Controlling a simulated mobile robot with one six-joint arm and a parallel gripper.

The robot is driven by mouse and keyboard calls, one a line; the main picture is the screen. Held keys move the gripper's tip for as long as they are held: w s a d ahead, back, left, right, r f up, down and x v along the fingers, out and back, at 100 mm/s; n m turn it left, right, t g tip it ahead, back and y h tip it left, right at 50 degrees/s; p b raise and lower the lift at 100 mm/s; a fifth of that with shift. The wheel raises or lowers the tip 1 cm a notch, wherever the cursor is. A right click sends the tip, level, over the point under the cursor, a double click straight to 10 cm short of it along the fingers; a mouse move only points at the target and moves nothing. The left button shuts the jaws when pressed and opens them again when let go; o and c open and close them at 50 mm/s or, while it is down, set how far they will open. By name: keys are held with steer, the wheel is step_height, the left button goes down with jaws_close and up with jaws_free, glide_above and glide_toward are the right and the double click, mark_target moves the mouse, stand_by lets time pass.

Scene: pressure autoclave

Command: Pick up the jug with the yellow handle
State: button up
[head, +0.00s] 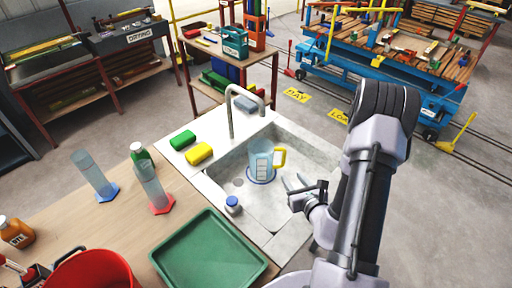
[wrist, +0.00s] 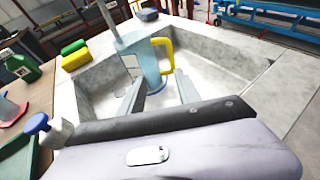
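The jug (head: 262,163) is clear bluish with a yellow handle (head: 279,158) on its right side. It stands upright in the sink basin (head: 226,168), below the tap. In the wrist view the jug (wrist: 146,62) is straight ahead, with its yellow handle (wrist: 168,53) to the right. My gripper (head: 292,183) is to the right of the jug in the head view. In the wrist view my gripper (wrist: 160,92) has its two fingers apart, pointing toward the lower part of the jug. Nothing is held. I cannot tell the exact gap to the jug.
The tap (head: 232,110) rises behind the jug. A small blue-capped bottle (head: 233,205) stands at the basin's front left. Green (head: 182,140) and yellow (head: 199,153) sponges lie on the sink's left ledge. The counter holds cylinders (head: 150,185) and a green tray (head: 208,252).

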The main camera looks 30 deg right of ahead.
mark_target(284, 161)
steer(key=shift+m+g+h, duration=0.3)
steer(key=shift+m+h, duration=0.1)
steer(key=b+x, duration=0.1)
steer(key=x, duration=0.4)
steer(key=d+f+b+x, duration=0.1)
steer(key=x, duration=0.5)
steer(key=s+b+x, duration=0.1)
steer(key=b+x, duration=0.1)
steer(key=x, duration=0.4)
steer(key=shift+d+f, duration=0.25)
steer(key=shift+d, duration=0.05)
steer(key=shift+w, duration=0.2)
steer(key=shift+s+r, duration=0.1)
jaws_close()
